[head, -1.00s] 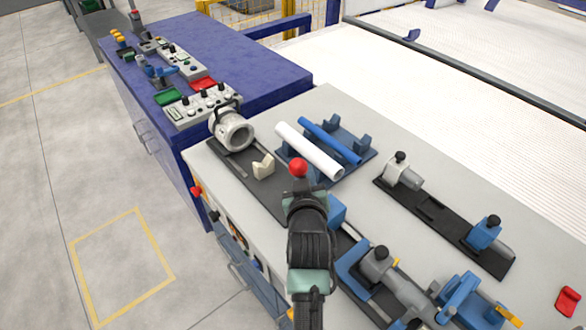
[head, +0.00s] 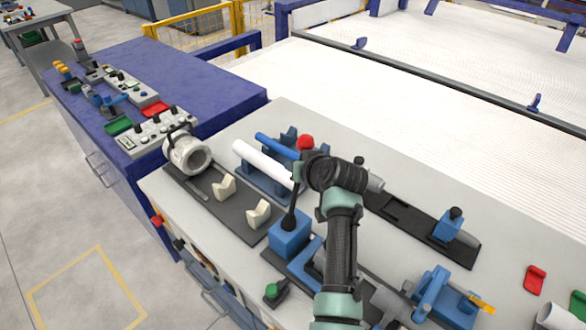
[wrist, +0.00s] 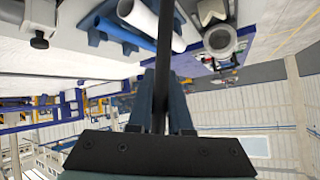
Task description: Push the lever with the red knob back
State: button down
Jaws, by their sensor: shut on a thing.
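The lever is a thin black rod (head: 291,205) rising from a blue block (head: 290,232) on the grey-white table. Its red knob (head: 305,142) shows just above my gripper (head: 306,170) in the head view. The lever leans slightly to the back right. My gripper hides the upper part of the rod. In the wrist view, the black rod (wrist: 164,45) passes between the two fingers of my gripper (wrist: 164,82), which is shut on it. The knob is not seen in the wrist view.
A white pipe (head: 262,165) and a blue pipe (head: 277,145) lie on a blue rack behind and left of the lever. Cream V-supports (head: 259,213) stand to its left. A green-knobbed switch (head: 273,290) is in front. Blue clamps (head: 432,290) stand at right.

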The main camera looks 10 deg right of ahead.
jog(key=shift+d+r, duration=0.1)
jog(key=shift+d, duration=0.1)
jog(key=c, duration=0.8)
grip_release()
jog(key=shift+w, duration=0.1)
jog(key=shift+c, duration=0.2)
jog(key=b+v, duration=0.1)
jog(key=v, duration=1.2)
